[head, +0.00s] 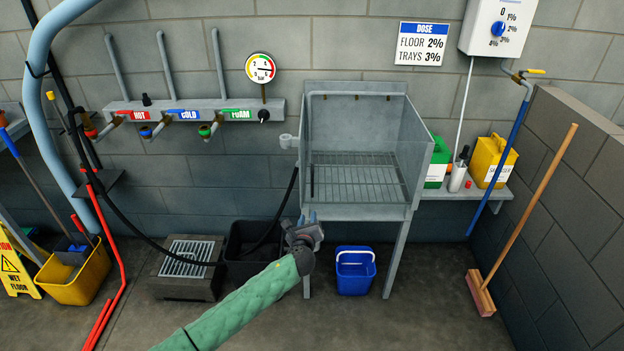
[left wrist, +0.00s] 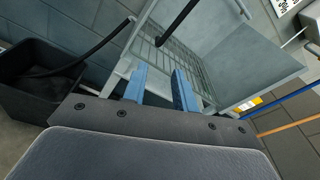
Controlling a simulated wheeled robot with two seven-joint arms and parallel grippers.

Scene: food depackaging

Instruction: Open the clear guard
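The grey metal wash booth (head: 355,88) stands against the back wall on legs, with a wire rack (head: 355,180) inside. A faint, see-through guard (head: 350,135) appears to cover its front; its edges are hard to make out, and I cannot tell whether it is latched. A grey knob-like fitting (head: 288,141) sticks out at the booth's left side. My left gripper (head: 308,217) is below the booth's front left corner, apart from the guard in the head view. In the left wrist view its blue fingers (left wrist: 160,88) are spread with nothing between them. My right gripper is not in view.
A black bin (head: 245,240) and a drain grate (head: 187,258) lie left of my left gripper. A blue bucket (head: 355,270) stands under the booth. A dark hose (head: 130,228) hangs across the left. A shelf with green (head: 438,160) and yellow (head: 492,160) jugs is at right.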

